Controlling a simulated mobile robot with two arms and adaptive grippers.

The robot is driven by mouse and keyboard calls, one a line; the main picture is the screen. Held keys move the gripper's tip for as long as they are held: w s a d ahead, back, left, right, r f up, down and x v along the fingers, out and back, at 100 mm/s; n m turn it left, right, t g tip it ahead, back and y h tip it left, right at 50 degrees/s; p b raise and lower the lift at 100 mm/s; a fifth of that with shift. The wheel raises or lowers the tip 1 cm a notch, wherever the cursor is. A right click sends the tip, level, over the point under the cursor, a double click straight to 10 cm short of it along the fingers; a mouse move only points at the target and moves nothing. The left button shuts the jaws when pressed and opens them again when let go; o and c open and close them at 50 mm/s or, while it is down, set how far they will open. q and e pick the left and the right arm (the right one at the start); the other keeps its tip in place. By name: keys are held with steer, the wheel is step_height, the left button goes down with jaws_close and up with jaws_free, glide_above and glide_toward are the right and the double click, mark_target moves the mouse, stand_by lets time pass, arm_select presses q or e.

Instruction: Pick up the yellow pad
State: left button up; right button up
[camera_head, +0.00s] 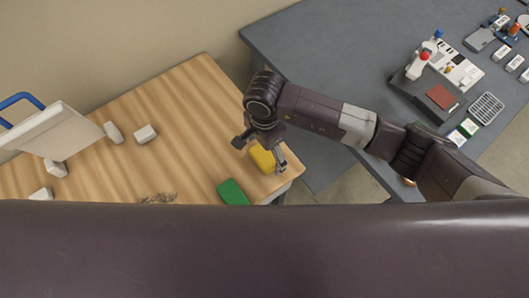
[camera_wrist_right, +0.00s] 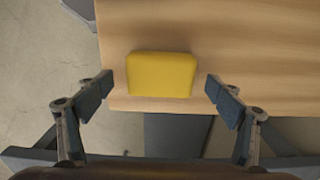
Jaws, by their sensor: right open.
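The yellow pad (camera_head: 262,157) lies on the wooden table near its right corner in the head view. It is a rounded block, and in the right wrist view the yellow pad (camera_wrist_right: 161,75) lies near the table edge. My right gripper (camera_head: 262,153) is above the pad. In the right wrist view, its two fingers (camera_wrist_right: 160,87) are spread, one on each side of the pad, with gaps to both. A finger hides part of the pad in the head view. My left gripper is not seen; a large dark part of mine fills the bottom of the head view.
A green pad (camera_head: 232,191) lies left of the yellow one on the wooden table (camera_head: 190,100). White blocks (camera_head: 146,134) and a tilted white panel (camera_head: 65,130) are at the left. A grey table (camera_head: 320,50) with devices (camera_head: 428,90) stands at the right.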

mark_target(264, 154)
steer(key=shift+f, duration=1.05)
steer(key=c, duration=1.2)
steer(key=shift+r, duration=0.1)
steer(key=shift+c, duration=0.2)
step_height(264, 154, up, 20)
steer(key=b, duration=0.5)
